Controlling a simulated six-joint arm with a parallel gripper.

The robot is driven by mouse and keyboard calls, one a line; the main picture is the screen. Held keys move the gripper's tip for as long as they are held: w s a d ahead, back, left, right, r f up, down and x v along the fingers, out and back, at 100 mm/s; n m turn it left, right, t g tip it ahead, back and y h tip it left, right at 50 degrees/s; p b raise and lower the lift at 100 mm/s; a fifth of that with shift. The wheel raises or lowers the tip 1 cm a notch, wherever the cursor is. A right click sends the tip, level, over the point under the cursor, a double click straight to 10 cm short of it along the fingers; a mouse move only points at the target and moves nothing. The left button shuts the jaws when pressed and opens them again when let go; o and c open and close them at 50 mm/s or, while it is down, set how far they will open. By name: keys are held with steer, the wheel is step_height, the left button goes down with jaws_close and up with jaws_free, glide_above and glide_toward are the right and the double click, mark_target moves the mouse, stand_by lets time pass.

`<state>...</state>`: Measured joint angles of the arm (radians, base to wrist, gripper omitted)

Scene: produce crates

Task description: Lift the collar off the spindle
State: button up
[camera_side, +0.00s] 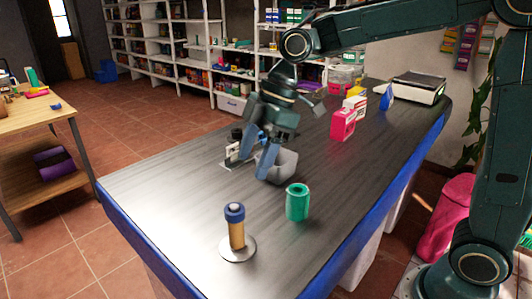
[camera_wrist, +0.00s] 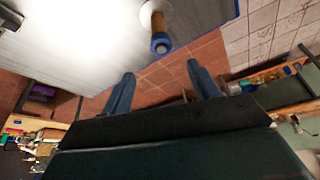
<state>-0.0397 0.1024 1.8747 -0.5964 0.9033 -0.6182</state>
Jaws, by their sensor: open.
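The spindle (camera_side: 237,236) is a tan upright post on a round pale base, near the front end of the dark bench. A blue collar (camera_side: 235,212) sits around its top. In the wrist view, the spindle (camera_wrist: 158,22) and the blue collar (camera_wrist: 161,43) are at the top centre, beyond my fingertips. My gripper (camera_side: 257,158) is behind the spindle in the side view, above the bench, with its blue fingers pointing down. It is open and empty, and apart from the collar. Its spread fingers also show in the wrist view (camera_wrist: 161,74).
A green cylinder (camera_side: 297,203) stands to the right of the spindle. A grey object (camera_side: 284,165) and a small black-and-white item (camera_side: 233,151) are beside my fingers. A pink container (camera_side: 343,124) and a scale (camera_side: 414,88) stand farther back. The bench left of the spindle is clear.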

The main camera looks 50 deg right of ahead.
glide_above(236, 205)
steer(key=d, duration=0.2)
steer(key=shift+s+f, duration=0.25)
steer(key=shift+f, duration=1)
steer(key=shift+s+f, duration=0.2)
steer(key=shift+f, duration=1.05)
steer(key=shift+x, duration=2.55)
steer(key=shift+a, duration=0.1)
steer(key=c, duration=1.2)
steer(key=shift+o, duration=0.2)
steer(key=shift+r, duration=0.15)
step_height(236, 205, up, 20)
steer(key=shift+f, duration=0.15)
